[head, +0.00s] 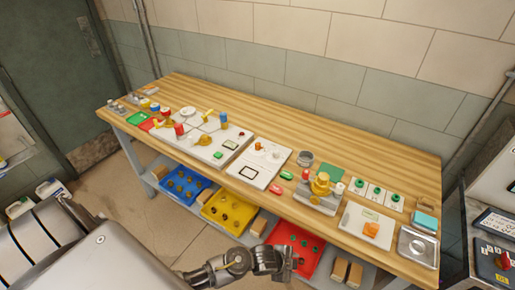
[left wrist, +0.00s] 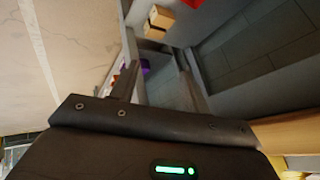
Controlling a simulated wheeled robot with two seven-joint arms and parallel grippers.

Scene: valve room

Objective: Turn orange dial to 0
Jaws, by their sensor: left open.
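An orange block-like piece (head: 371,229), which may be the dial, sits on a white plate (head: 352,223) near the bench's right front. A smaller orange knob (head: 258,146) stands on a white panel (head: 252,168) further left. I cannot tell which is the orange dial, and no scale marks are readable. My left gripper (head: 292,262) is low in front of the bench, beside the red bin, apart from both orange pieces. It is open and empty. The left wrist view shows its dark fingers (left wrist: 157,85) but no dial. My right gripper is not in view.
The wooden bench (head: 330,125) holds a gold valve device (head: 320,186), green-knobbed white plates (head: 375,192) and a metal scale (head: 418,245). Blue (head: 185,186), yellow (head: 228,212) and red (head: 291,247) bins lie on the shelf below. The bench's back strip is clear.

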